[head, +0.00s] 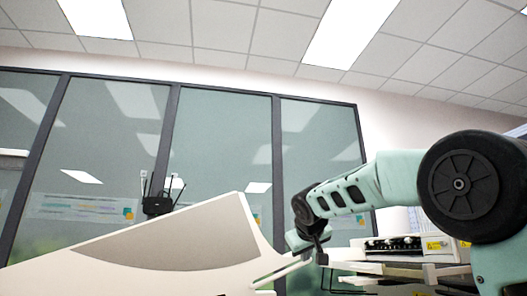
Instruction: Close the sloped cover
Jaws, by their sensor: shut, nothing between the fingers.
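The sloped cover (165,250) is a large white panel with a grey-beige inset, at the lower left of the head view. It rises from the left to a peak near the middle, then drops steeply on its right side. My gripper (321,261) is shut and empty, just right of the cover's right edge, near the white bracket (285,270) there. I cannot tell whether it touches the cover or bracket. The cover's lower part is cut off by the frame's bottom edge.
Right of my gripper, a white machine part (405,246) with yellow labels sits above pale tray-like ledges (400,270). A black device with antennas (158,204) stands behind the cover. Glass partitions (215,140) line the back. The space above the cover is clear.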

